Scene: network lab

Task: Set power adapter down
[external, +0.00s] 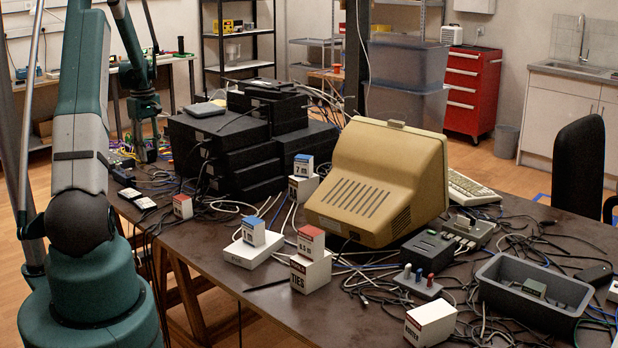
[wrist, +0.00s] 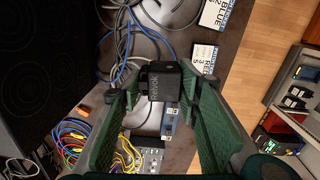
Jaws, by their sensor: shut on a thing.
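The power adapter (wrist: 161,82) is a small black block with pale lettering. In the wrist view it sits between the two green fingers of my gripper (wrist: 160,93), which is shut on it. Below it in that picture are a blue-grey connector piece (wrist: 170,120) and a grey device (wrist: 150,157). Whether the adapter touches anything beneath cannot be told. In the external view my gripper (external: 145,150) points down over the far left end of the dark table (external: 225,290), beside the black equipment stack (external: 225,142). The adapter cannot be made out there.
Coloured cables (wrist: 72,142) and grey cables (wrist: 148,45) crowd the area under my gripper. White labelled cards (wrist: 203,58) lie near the table edge. A beige monitor (external: 375,185), small boxes (external: 310,270) and a grey bin (external: 490,290) stand farther along the table.

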